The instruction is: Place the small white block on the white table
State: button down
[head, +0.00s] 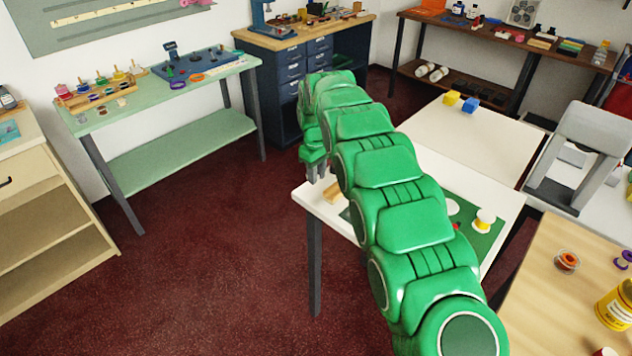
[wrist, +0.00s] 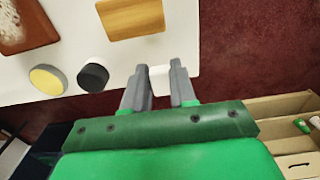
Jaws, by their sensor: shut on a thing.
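The small white block (wrist: 160,81) is between the fingers of my gripper (wrist: 160,86), which is shut on it in the wrist view. In the head view my gripper (head: 318,174) hangs at the near left corner of the white table (head: 311,202); the block cannot be made out there. In the wrist view the block overlaps the edge of the white table (wrist: 75,20), with dark red floor beyond it. I cannot tell its height above the table.
A wooden block (wrist: 132,17), a black round piece (wrist: 93,75) and a yellow-faced round piece (wrist: 47,80) stand on the table near my gripper. A green mat (head: 483,239) bears a yellow-and-white spool (head: 483,220). My arm hides the table's middle.

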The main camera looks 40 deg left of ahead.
jog(key=shift+f, duration=0.1)
jog(key=shift+w+a+f, duration=0.15)
jog(key=shift+a+f, duration=0.1)
jog(key=shift+f, duration=1.65)
jog(key=c, duration=0.9)
grip_release()
notch_tip(320, 180, up, 11)
jog(key=shift+w, duration=0.1)
jog(key=shift+r, duration=0.55)
